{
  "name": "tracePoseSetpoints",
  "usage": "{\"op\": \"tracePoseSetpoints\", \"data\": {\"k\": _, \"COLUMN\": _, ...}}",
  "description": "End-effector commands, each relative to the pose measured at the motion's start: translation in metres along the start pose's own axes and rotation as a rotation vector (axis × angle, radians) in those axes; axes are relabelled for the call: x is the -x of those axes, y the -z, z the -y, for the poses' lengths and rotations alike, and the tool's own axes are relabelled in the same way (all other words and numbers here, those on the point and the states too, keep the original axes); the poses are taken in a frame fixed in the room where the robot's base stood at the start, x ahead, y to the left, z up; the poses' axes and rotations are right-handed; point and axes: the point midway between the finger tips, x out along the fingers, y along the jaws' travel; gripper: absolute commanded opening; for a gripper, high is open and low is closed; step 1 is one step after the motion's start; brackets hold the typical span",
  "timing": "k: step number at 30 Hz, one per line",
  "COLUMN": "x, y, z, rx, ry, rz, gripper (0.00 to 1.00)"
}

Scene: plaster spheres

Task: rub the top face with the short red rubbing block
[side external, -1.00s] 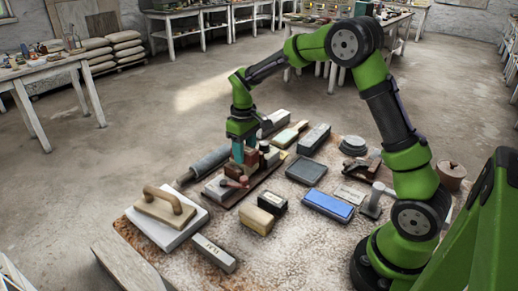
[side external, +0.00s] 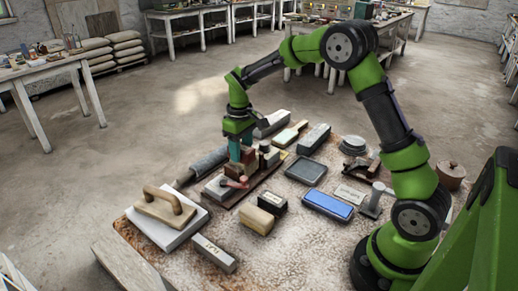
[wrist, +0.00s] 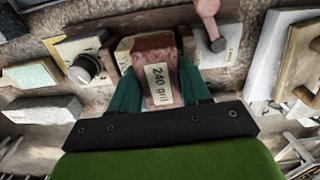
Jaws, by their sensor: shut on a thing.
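My gripper (side external: 241,157) is shut on the short red rubbing block (wrist: 158,78), which carries a "240 grit" label in the wrist view. The teal fingers press on its two sides. A cream and brown block (wrist: 125,48) shows just beyond it, partly covered by the red block. In the side view the held block is low over a dark wooden board (side external: 262,180), among small blocks and clamps. I cannot tell whether its underside touches the face below.
A red-handled clamp (side external: 238,183) and a dark-knobbed clamp (wrist: 85,66) stand close on either side. A wooden float (side external: 166,207) on a white slab lies to the left. A tan block (side external: 257,221) and a blue-topped stone (side external: 328,205) lie in front.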

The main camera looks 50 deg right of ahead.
Motion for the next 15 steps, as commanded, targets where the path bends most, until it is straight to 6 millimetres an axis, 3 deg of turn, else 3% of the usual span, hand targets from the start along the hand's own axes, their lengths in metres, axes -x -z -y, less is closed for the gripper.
{"op": "tracePoseSetpoints", "data": {"k": 15, "x": -0.002, "y": -0.027, "z": 0.000, "rx": 0.000, "ry": 0.000, "rz": 0.002, "gripper": 0.13}}
